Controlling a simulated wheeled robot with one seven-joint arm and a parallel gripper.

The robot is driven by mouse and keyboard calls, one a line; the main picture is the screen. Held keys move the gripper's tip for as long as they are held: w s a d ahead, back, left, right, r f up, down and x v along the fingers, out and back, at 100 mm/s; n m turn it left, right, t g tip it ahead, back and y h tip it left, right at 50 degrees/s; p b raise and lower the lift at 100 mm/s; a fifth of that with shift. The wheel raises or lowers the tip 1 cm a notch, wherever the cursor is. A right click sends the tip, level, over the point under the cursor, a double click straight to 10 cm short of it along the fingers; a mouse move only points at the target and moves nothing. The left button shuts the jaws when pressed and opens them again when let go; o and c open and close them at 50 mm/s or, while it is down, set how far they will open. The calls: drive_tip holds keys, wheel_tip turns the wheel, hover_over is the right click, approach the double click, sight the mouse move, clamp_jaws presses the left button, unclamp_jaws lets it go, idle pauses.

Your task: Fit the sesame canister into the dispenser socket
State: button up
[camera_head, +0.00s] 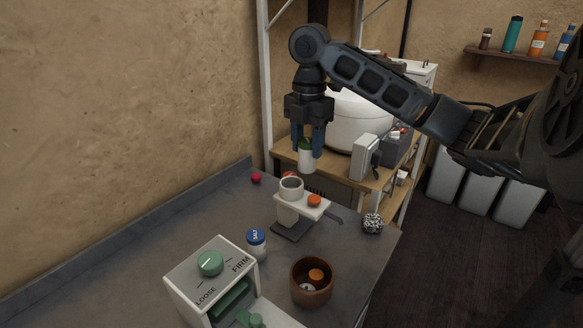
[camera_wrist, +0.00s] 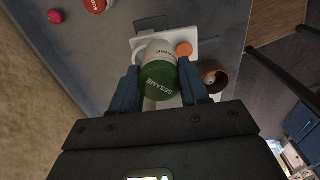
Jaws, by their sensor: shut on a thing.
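My gripper (camera_head: 309,160) is shut on the white sesame canister (camera_head: 306,160), which has a green lid and hangs upright between the fingers. In the wrist view the canister's green lid (camera_wrist: 160,84) reads SESAME, between the two fingertips (camera_wrist: 165,85). The dispenser (camera_head: 288,214) is a white stand on a dark base, with a round open socket (camera_head: 291,184) at its top left and an orange knob (camera_head: 314,200) on its right. In the head view the canister is above the socket and a little to its right, apart from it. In the wrist view it hides most of the socket.
A red-lidded container (camera_wrist: 95,3) stands behind the dispenser. A blue-lidded salt jar (camera_head: 256,242), a brown bowl (camera_head: 310,293) with an orange-topped item inside, a speckled ball (camera_head: 372,223) and a pink ball (camera_head: 255,177) are around. A LOOSE/FIRM box (camera_head: 203,276) is at front.

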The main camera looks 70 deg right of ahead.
drive_tip(key=shift+w+a+f+p, duration=0.1)
drive_tip(key=shift+w+a+f, duration=0.35)
drive_tip(key=shift+f, duration=0.6)
drive_tip(key=shift+w+a+f+p, duration=0.15)
drive_tip(key=shift+w+f, duration=0.45)
drive_tip(key=shift+f, duration=0.4)
drive_tip(key=shift+w+a+f+p, duration=0.1)
drive_tip(key=shift+w+a+f, duration=0.15)
drive_tip(key=shift+w+f, duration=0.55)
drive_tip(key=shift+s+f, duration=0.25)
drive_tip(key=shift+f, duration=0.15)
drive_tip(key=o, duration=1.1)
wheel_tip(320, 180, up, 12)
drive_tip(key=shift+r, duration=0.15)
drive_tip(key=shift+w, duration=0.1)
